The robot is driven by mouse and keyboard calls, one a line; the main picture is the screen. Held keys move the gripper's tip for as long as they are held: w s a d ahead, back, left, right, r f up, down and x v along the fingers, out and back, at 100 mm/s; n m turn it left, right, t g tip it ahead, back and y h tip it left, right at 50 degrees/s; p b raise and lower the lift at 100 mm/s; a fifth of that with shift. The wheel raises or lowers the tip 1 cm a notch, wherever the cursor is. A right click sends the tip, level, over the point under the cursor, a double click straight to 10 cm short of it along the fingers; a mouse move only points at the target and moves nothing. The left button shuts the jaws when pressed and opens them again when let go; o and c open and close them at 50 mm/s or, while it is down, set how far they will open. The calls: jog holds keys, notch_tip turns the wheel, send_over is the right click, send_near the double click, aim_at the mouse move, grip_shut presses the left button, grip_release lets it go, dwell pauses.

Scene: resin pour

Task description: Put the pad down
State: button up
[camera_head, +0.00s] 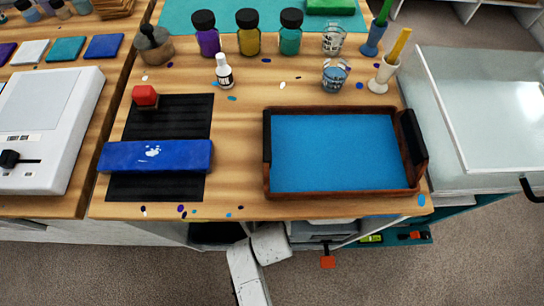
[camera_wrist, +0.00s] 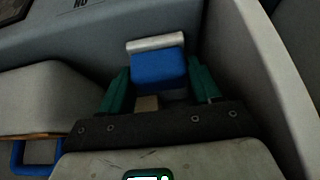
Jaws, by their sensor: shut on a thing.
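The pad (camera_wrist: 158,68) shows in the wrist view as a small blue block with a pale grey rounded strip along its far edge. My gripper (camera_wrist: 157,76) has two green fingers, one on each side of the pad, and is shut on it. The fingers cover the pad's sides, and its underside is hidden. In the head view neither my gripper nor the held pad can be made out. A black ribbed mat (camera_head: 170,118) lies on the wooden table (camera_head: 240,130), with a red block (camera_head: 145,96) and a long blue block with white spots (camera_head: 180,158) on it.
A wooden tray (camera_head: 340,194) with a blue inside takes up the table's right part. Bottles (camera_head: 249,38), a small white bottle (camera_head: 224,72) and clear cups (camera_head: 335,75) stand behind. A grey-white device (camera_head: 45,120) is at left. Bare wood lies between mat and tray.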

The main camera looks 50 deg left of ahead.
jog(key=shift+f, duration=0.15)
jog(key=o, duration=1)
jog(key=p+v, duration=0.3)
jog(key=v, duration=0.9)
jog(key=shift+s, duration=0.1)
